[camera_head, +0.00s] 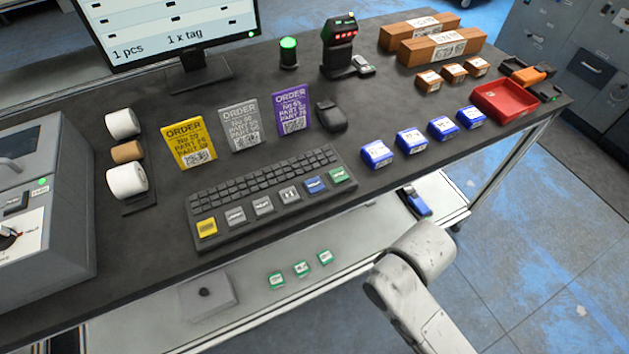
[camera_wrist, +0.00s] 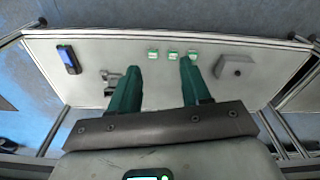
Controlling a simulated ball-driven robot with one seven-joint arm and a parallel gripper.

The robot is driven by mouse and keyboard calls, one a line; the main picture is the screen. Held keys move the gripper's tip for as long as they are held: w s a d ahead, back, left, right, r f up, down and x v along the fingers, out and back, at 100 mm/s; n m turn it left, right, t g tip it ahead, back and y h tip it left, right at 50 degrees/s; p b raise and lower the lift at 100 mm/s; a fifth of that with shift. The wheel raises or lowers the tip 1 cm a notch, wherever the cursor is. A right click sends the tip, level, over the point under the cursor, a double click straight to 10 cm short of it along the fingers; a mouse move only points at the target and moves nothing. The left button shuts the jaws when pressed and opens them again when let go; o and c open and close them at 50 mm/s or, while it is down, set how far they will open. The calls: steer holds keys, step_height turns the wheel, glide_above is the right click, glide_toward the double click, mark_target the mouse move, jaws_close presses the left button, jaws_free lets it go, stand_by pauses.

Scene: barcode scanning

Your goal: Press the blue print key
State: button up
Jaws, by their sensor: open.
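The blue key (camera_head: 315,185) is in the front row of large keys on the dark keyboard (camera_head: 262,184), between a grey key and the green key (camera_head: 338,175). It shows in the head view only; its label is too small to read. My gripper (camera_wrist: 160,67) shows in the wrist view with its two green fingers apart and nothing between them. It faces the lower white shelf, away from the keyboard. In the head view my arm is at the lower right, and the gripper itself is not visible there.
The yellow key (camera_head: 207,227) is at the keyboard's left end. Order cards, including a purple one (camera_head: 291,109), stand behind it. Blue boxes (camera_head: 377,154) and a red tray (camera_head: 504,101) lie to the right. The lower shelf (camera_wrist: 110,60) holds three green-edged tags and a blue device (camera_wrist: 68,60).

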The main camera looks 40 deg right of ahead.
jaws_close()
stand_by(1.1)
